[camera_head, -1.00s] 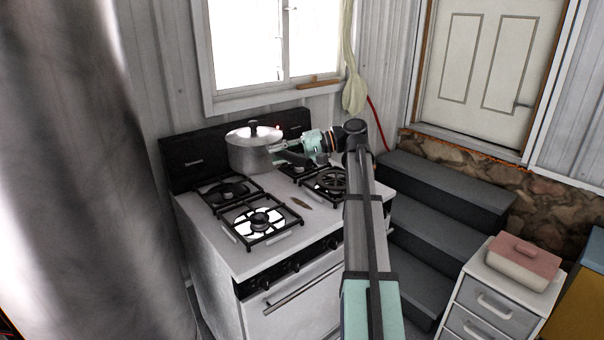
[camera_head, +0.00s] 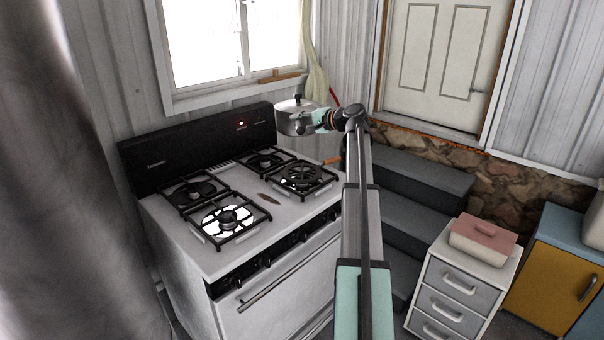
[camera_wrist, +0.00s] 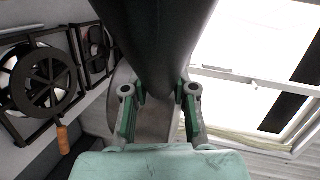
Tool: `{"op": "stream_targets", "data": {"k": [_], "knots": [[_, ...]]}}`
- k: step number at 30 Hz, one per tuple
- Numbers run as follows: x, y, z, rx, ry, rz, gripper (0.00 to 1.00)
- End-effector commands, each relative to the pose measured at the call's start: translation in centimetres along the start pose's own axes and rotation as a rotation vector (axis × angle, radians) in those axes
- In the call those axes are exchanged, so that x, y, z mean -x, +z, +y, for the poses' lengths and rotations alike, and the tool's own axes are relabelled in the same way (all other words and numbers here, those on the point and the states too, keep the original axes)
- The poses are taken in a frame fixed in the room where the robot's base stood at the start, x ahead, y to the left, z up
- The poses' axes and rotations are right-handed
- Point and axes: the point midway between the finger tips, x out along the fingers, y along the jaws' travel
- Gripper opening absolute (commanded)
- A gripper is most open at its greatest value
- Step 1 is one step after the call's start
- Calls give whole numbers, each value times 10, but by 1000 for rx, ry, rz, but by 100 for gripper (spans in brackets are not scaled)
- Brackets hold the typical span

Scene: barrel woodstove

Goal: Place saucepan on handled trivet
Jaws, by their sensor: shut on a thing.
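The silver saucepan (camera_head: 292,124) with a lid and dark knob is held level above the back right of the stove. My gripper (camera_head: 320,120) is to its right, shut on its dark handle; in the wrist view the handle (camera_wrist: 155,40) runs between my two fingers (camera_wrist: 158,105). The handled trivet (camera_head: 303,175), a black round frame, lies on the front right burner. In the wrist view the trivet (camera_wrist: 44,80) shows its wooden handle (camera_wrist: 63,138). The saucepan is apart from the trivet, higher and farther back. Its far side is hidden.
The white stove (camera_head: 220,245) has several black burner grates and a black backguard (camera_head: 200,145). A small brown item (camera_head: 269,198) lies between the grates. Dark steps (camera_head: 420,180) rise to the right. A drawer unit (camera_head: 460,285) bears a pink-lidded box (camera_head: 484,238).

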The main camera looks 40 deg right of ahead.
Motion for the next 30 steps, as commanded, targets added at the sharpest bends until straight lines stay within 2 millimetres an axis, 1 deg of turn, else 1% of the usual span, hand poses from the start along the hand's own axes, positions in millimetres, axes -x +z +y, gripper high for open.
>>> {"op": "stream_targets", "data": {"k": [1,3,5,8,11,24,30], "knots": [[0,-5,-4,1,-9,23,0],[0,-10,-4,-4,-12,45,0],[0,-12,-2,-7,-15,57,0],[-2,-12,6,-14,-18,64,0],[-6,-10,21,-17,-18,63,0],[-26,-4,104,-17,-17,61,0],[-34,-2,135,-16,-17,62,0]]}}
